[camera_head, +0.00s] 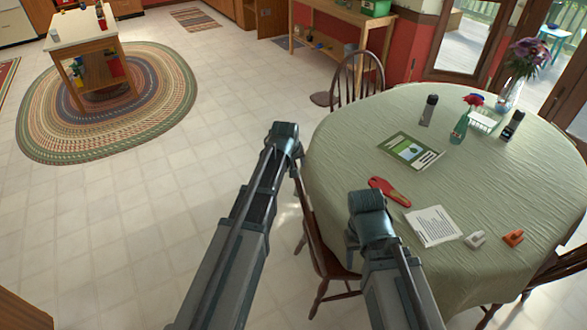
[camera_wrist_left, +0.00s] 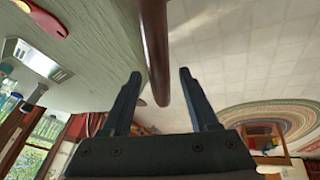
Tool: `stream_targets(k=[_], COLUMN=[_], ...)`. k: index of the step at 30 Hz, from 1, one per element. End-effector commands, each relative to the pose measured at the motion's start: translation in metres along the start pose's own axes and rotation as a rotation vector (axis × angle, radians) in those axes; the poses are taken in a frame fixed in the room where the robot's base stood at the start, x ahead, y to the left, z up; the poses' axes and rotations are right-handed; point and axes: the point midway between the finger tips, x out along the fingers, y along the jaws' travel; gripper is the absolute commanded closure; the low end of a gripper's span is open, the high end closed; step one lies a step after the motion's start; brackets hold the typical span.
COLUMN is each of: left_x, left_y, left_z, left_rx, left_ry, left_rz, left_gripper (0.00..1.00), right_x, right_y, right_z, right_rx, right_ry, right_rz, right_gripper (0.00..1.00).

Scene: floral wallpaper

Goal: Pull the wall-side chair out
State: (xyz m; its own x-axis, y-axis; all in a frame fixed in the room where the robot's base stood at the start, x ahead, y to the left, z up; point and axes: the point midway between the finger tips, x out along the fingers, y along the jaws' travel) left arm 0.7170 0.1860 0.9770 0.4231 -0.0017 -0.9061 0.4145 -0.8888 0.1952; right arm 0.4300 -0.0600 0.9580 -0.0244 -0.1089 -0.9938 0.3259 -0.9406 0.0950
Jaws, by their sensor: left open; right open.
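A dark wooden chair (camera_head: 357,80) with a spindle back stands at the far side of the round table, by the red wall. Another brown chair (camera_head: 316,232) stands at the table's near left side, partly hidden by my arms. My left gripper (camera_wrist_left: 158,75) is open, with a brown wooden bar (camera_wrist_left: 155,45) between its fingers, apparently the near-left chair's back. In the head view its fingers are hidden below the wrist.
The round table (camera_head: 330,150) has a green cloth and holds a book, red-handled item, paper, staplers and vases. A third chair (camera_head: 545,280) is at lower right. The tiled floor at left is clear up to the braided rug (camera_head: 160,110) and kitchen cart (camera_head: 85,40).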

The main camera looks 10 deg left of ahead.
Motion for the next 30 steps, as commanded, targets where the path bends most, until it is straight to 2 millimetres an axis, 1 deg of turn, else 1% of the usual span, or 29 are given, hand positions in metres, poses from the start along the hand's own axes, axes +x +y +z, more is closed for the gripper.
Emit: stream_targets(k=[3, 4, 8, 9, 11, 12, 13, 14, 30], left_x=[-0.0007, -0.0007, -0.0007, -0.0007, -0.0007, -0.0007, -0.0007, -0.0007, -0.0007], left_y=[0.0001, 0.0001, 0.0001, 0.0, 0.0001, 0.0001, 0.0001, 0.0001, 0.0], left_z=[-0.0001, -0.0001, -0.0001, -0.0001, -0.0001, -0.0001, -0.0001, -0.0001, 0.0], left_rx=[0.0, 0.0, 0.0, 0.0, 0.0, 0.0, 0.0, 0.0, 0.0], left_ry=[0.0, 0.0, 0.0, 0.0, 0.0, 0.0, 0.0, 0.0, 0.0], left_rz=[0.0, 0.0, 0.0, 0.0, 0.0, 0.0, 0.0, 0.0, 0.0], left_gripper=[0.39, 0.43, 0.66, 0.74, 0.84, 0.92, 0.97, 1.0, 1.0], right_x=[-0.0007, -0.0007, -0.0007, -0.0007, -0.0007, -0.0007, -0.0007, -0.0007, -0.0006], right_y=[0.0001, 0.0001, 0.0001, 0.0001, 0.0001, 0.0001, 0.0001, 0.0001, 0.0001], right_z=[0.0001, 0.0001, 0.0, 0.0001, 0.0001, 0.0001, 0.0001, 0.0001, 0.0001], right_rx=[0.0, 0.0, 0.0, 0.0, 0.0, 0.0, 0.0, 0.0, 0.0], right_ry=[0.0, 0.0, 0.0, 0.0, 0.0, 0.0, 0.0, 0.0, 0.0], right_rz=[0.0, 0.0, 0.0, 0.0, 0.0, 0.0, 0.0, 0.0, 0.0], right_gripper=[0.5, 0.5, 0.5, 0.5, 0.5, 0.5, 0.5, 0.5, 0.5])
